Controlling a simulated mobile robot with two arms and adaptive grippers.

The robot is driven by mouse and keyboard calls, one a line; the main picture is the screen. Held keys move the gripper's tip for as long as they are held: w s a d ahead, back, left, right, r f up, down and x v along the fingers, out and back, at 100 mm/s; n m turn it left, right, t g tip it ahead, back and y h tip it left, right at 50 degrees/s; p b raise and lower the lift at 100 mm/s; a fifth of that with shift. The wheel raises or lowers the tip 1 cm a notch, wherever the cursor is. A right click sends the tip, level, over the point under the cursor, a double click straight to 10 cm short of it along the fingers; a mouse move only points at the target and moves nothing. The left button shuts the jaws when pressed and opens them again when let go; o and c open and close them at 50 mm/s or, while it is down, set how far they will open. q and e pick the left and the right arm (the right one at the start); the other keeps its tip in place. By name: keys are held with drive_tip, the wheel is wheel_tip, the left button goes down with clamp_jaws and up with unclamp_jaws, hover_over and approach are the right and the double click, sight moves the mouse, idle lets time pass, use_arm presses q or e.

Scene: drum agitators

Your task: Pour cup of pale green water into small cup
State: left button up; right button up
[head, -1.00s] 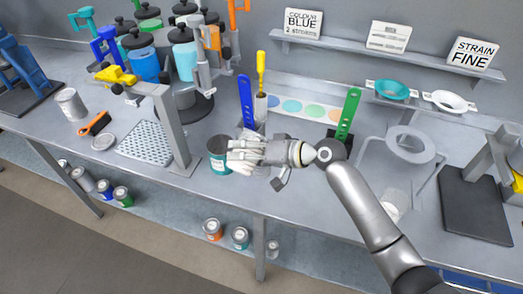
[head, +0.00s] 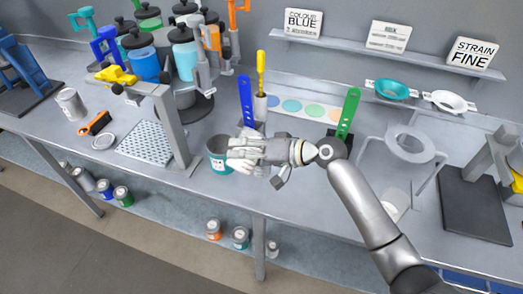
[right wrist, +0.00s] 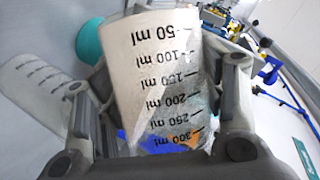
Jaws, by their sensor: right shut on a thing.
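My right gripper (head: 258,155) is over the middle of the workbench, beside and partly in front of an open teal can with a white label (head: 217,160). It is shut on a clear graduated cup (right wrist: 160,75), whose millilitre marks fill the middle of the right wrist view. The marks read upside down there. The gripper hides most of this cup in the head view. I cannot make out the colour or level of any liquid in it. A second pale graduated cup (right wrist: 42,88) shows at the left of the right wrist view. My left gripper is not in view.
A grey ring stand (head: 411,143) and a dark mat (head: 472,210) are to the right. Blue (head: 245,100) and green (head: 346,115) upright strips stand behind the gripper. A perforated plate (head: 146,141) and a grey post are to the left.

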drive_tip(key=shift+f+m+g+y, duration=0.1)
drive_tip(key=shift+m+g+y, duration=0.2)
drive_tip(key=shift+m, duration=0.3)
idle(2.7)
drive_tip(key=shift+f+b, duration=0.1)
drive_tip(key=shift+b, duration=0.2)
